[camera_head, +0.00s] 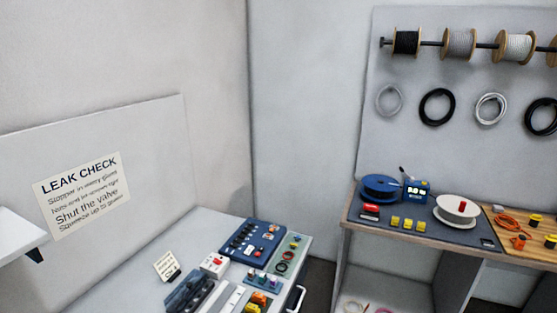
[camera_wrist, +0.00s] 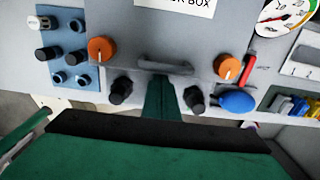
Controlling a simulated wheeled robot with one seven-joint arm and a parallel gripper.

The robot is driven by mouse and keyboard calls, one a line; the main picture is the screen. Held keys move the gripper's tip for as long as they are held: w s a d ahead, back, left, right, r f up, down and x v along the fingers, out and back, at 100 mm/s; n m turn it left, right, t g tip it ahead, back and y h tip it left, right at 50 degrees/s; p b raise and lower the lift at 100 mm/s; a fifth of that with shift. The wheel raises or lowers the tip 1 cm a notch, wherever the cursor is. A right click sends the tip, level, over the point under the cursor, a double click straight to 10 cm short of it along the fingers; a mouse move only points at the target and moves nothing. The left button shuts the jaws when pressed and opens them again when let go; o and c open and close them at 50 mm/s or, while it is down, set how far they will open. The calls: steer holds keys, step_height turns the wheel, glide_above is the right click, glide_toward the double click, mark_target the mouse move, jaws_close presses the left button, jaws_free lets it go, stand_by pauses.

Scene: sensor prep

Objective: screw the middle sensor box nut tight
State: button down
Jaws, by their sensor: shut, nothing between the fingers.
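In the wrist view, a grey box (camera_wrist: 190,20) with a partly cut-off label ending in "BOX" fills the upper middle. Two black nut-like fittings stick out along its lower edge, a left one (camera_wrist: 120,90) and a right one (camera_wrist: 194,98). My green gripper (camera_wrist: 160,84) reaches up between them, its fingers shut and apparently empty. Any middle nut is hidden behind the fingers or out of sight; I cannot tell how tight it is. My gripper does not show in the head view.
Around the fingers in the wrist view are a grey handle (camera_wrist: 165,66), orange knobs (camera_wrist: 101,49) and (camera_wrist: 226,67), a blue rounded part (camera_wrist: 237,101) and a red lever (camera_wrist: 248,74). A blue panel (camera_wrist: 70,50) with dark fittings is at left, a gauge (camera_wrist: 285,15) at upper right.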

steer(key=shift+s+d, duration=0.1)
steer(key=shift+s, duration=0.1)
steer(key=shift+w+d, duration=0.15)
steer(key=shift+d, duration=0.1)
stand_by(0.5)
steer(key=shift+w+a, duration=0.1)
steer(key=shift+a, duration=0.1)
steer(key=shift+a, duration=0.25)
step_height(320, 180, up, 6)
stand_by(0.5)
steer(key=shift+a, duration=0.15)
